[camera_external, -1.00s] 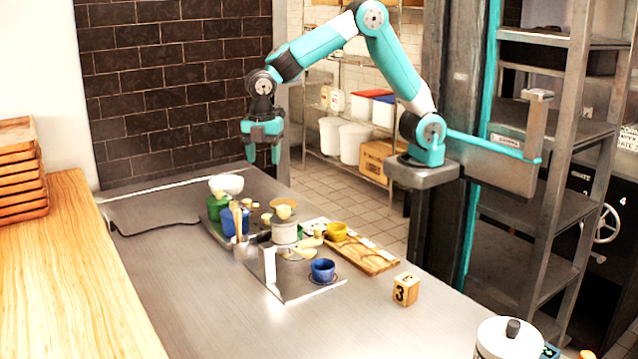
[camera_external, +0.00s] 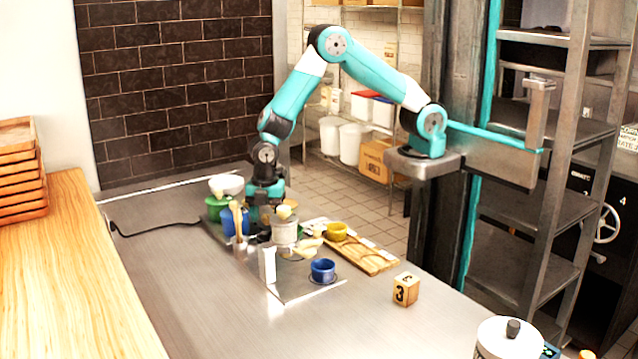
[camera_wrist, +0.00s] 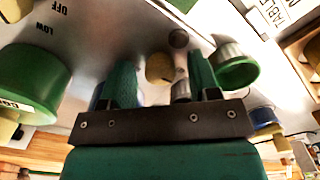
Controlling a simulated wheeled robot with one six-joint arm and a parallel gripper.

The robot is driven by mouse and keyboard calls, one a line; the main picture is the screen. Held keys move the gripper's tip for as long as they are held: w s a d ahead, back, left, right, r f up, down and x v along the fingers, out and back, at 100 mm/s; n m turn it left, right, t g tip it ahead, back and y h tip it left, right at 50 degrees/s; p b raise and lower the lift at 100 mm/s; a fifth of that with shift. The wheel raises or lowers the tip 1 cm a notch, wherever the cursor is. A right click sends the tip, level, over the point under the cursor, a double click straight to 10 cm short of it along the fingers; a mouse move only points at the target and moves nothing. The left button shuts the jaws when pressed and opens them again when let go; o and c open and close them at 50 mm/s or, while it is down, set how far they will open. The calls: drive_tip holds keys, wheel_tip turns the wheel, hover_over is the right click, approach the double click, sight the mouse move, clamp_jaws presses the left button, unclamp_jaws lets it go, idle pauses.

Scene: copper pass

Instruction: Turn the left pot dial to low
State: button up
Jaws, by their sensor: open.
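My gripper (camera_external: 264,212) points down over the crowded far part of the steel counter, behind the pale pot with a tan knob (camera_external: 284,232). In the wrist view its green fingers (camera_wrist: 162,80) are apart. A tan round piece (camera_wrist: 159,67) shows between them; I cannot tell whether they touch it. The printed words OFF and LOW (camera_wrist: 47,30) are on a grey plate at upper left, beside a large green round body (camera_wrist: 32,78) with a white label. I cannot tell which part is the left pot dial, nor its setting.
A blue container (camera_external: 230,222) and a green one (camera_external: 214,207) stand left of my gripper. A blue cup (camera_external: 322,269), a wooden board (camera_external: 372,258) and a number block (camera_external: 405,289) are nearer. The counter's left front is clear.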

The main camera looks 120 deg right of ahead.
drive_tip(key=shift+f, duration=0.1)
drive_tip(key=c, duration=0.9)
drive_tip(key=shift+m, duration=0.4)
drive_tip(key=m+b, duration=0.1)
drive_tip(key=m, duration=0.4)
drive_tip(key=shift+m, duration=0.3)
drive_tip(key=m, duration=0.5)
drive_tip(key=shift+b, duration=0.3)
drive_tip(key=shift+w+m, duration=0.1)
drive_tip(key=shift+m, duration=0.2)
drive_tip(key=o, duration=0.9)
